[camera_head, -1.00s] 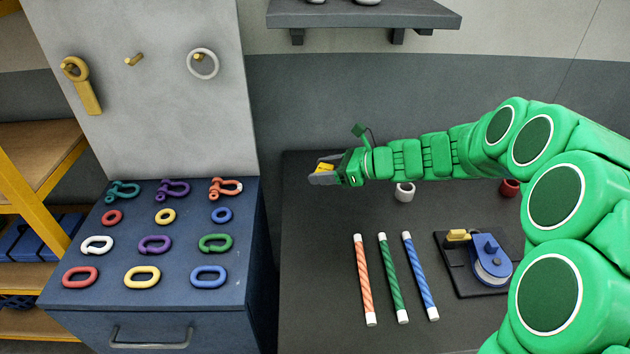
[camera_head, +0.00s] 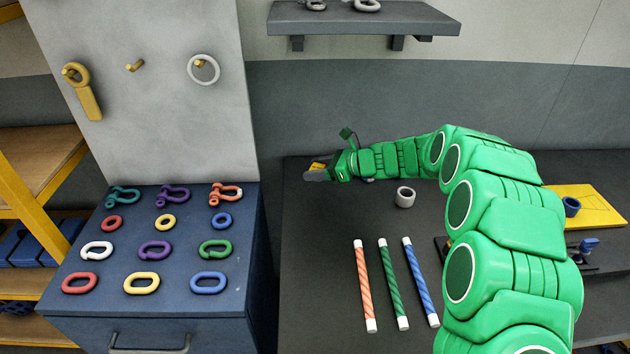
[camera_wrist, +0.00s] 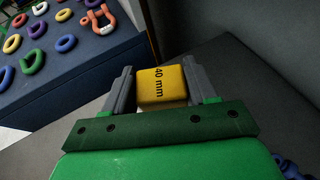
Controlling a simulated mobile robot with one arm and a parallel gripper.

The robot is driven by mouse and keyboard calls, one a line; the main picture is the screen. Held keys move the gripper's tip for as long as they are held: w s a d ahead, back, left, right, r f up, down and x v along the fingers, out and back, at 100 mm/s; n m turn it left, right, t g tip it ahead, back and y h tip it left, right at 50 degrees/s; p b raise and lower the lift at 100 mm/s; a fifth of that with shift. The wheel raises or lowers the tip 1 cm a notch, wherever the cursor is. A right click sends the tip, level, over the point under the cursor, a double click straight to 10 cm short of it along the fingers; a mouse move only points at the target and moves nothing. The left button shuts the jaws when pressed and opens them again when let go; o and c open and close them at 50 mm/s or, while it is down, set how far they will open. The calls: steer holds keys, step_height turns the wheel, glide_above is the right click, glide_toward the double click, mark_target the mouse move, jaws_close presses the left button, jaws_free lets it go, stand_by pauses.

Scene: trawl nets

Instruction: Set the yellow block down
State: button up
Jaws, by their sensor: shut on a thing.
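The yellow block (camera_wrist: 163,86) is between my gripper's two grey fingers in the wrist view, and it bears the text "40 mm". My gripper (camera_head: 318,174) is shut on it. In the head view only a small part of the yellow block (camera_head: 318,165) shows above the fingers. My gripper is at the left part of the dark table (camera_head: 310,250), towards its back. Some gap to the table seems to show, but I cannot tell how high the block is.
A grey ring (camera_head: 405,197) and three striped rods, orange (camera_head: 365,285), green (camera_head: 393,284) and blue (camera_head: 420,281), lie on the table. A blue cabinet (camera_head: 180,315) with shackles and links stands left. A yellow board (camera_head: 590,205) is at right, partly behind my arm.

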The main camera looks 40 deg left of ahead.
glide_above(315, 187)
steer(key=shift+f, duration=3.65)
steer(key=shift+f, duration=0.1)
steer(key=o, duration=1.1)
steer(key=shift+c, duration=0.2)
steer(key=shift+w+d+r, duration=0.1)
steer(key=shift+d+r, duration=0.1)
steer(key=shift+d, duration=0.1)
steer(key=v, duration=1.1)
steer(key=shift+d, duration=0.2)
